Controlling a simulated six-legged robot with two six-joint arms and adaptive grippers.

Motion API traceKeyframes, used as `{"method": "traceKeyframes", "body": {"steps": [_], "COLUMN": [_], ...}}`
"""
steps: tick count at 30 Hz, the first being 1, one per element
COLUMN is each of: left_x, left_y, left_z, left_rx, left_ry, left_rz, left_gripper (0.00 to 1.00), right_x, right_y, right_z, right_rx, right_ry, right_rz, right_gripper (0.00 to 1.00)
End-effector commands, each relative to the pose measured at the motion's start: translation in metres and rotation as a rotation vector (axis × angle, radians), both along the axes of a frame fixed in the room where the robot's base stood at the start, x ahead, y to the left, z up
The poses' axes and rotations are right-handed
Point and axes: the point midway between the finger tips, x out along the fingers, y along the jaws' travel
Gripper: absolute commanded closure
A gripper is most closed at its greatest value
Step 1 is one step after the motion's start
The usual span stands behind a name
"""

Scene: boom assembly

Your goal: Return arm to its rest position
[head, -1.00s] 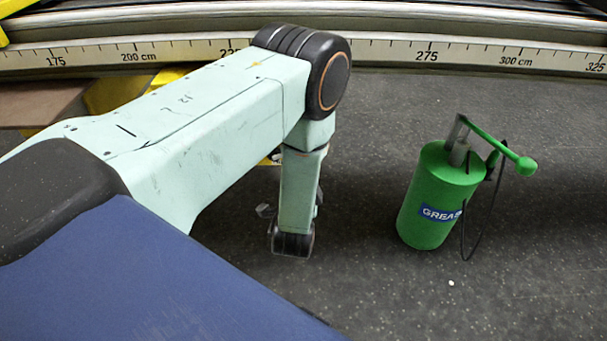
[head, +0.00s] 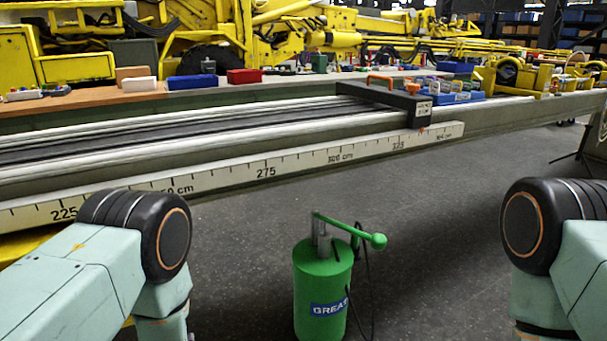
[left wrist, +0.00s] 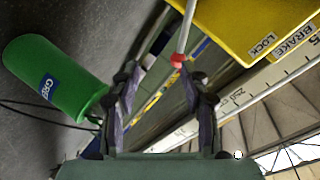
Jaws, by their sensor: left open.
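My left arm comes in at the lower left of the head view, bent at a black-capped joint. Its gripper is below the picture there. In the left wrist view my left gripper (left wrist: 161,88) is open, its two fingers apart with nothing held between them. A red-tipped pale lever (left wrist: 179,57) shows near the right fingertip, by a yellow panel (left wrist: 255,25) marked LOCK and BRAKE; I cannot tell how far off it is. My right arm shows at the right edge of the head view; its gripper is out of view.
A green grease pump (head: 322,285) stands on the floor between my arms; it also shows in the left wrist view (left wrist: 60,78). A long rail with a centimetre scale (head: 265,173) crosses ahead. A black block with an orange handle (head: 390,100) sits on it.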

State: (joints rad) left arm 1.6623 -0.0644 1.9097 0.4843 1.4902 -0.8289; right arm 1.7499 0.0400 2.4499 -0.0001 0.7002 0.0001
Motion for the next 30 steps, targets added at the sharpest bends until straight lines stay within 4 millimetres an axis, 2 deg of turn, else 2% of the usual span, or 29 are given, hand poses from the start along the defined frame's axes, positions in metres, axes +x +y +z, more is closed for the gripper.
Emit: {"method": "traceKeyframes", "body": {"steps": [1,3,5,6,8,12,15,17,19,21,30], "left_x": [-0.017,-0.05,-0.085,-0.11,-0.148,-0.237,-0.29,-0.313,-0.325,-0.324,-0.321], "left_y": [-0.006,-0.016,-0.025,-0.031,-0.039,-0.056,-0.065,-0.07,-0.072,-0.071,-0.071], "left_z": [-0.021,-0.048,-0.063,-0.07,-0.074,-0.062,-0.04,-0.024,-0.008,-0.002,-0.002], "left_rx": [-0.113,-0.29,-0.43,-0.511,-0.613,-0.775,-0.833,-0.845,-0.851,-0.856,-0.857], "left_ry": [0.069,0.19,0.307,0.382,0.496,0.743,0.888,0.956,0.988,0.983,0.974], "left_rz": [0.009,0.041,0.09,0.128,0.193,0.353,0.443,0.467,0.47,0.472,0.469], "left_gripper": [0.55,0.55,0.55,0.55,0.55,0.55,0.55,0.55,0.55,0.55,0.55], "right_x": [0.0,0.0,0.0,0.0,0.0,0.0,0.0,0.0,0.0,0.0,0.0], "right_y": [0.0,0.0,0.0,0.0,0.0,0.0,0.0,0.0,0.0,0.0,0.0], "right_z": [0.0,0.003,0.009,0.013,0.02,0.037,0.05,0.058,0.066,0.071,0.071], "right_rx": [0.0,0.0,0.0,0.0,0.0,0.0,0.0,0.0,0.0,0.0,0.0], "right_ry": [0.0,0.0,0.0,0.0,0.0,0.0,0.0,0.0,0.0,0.0,0.0], "right_rz": [0.0,0.0,0.0,0.0,0.0,0.0,0.0,0.0,0.0,0.0,0.0], "right_gripper": [0.6,0.6,0.6,0.6,0.6,0.6,0.6,0.6,0.6,0.6,0.6]}}
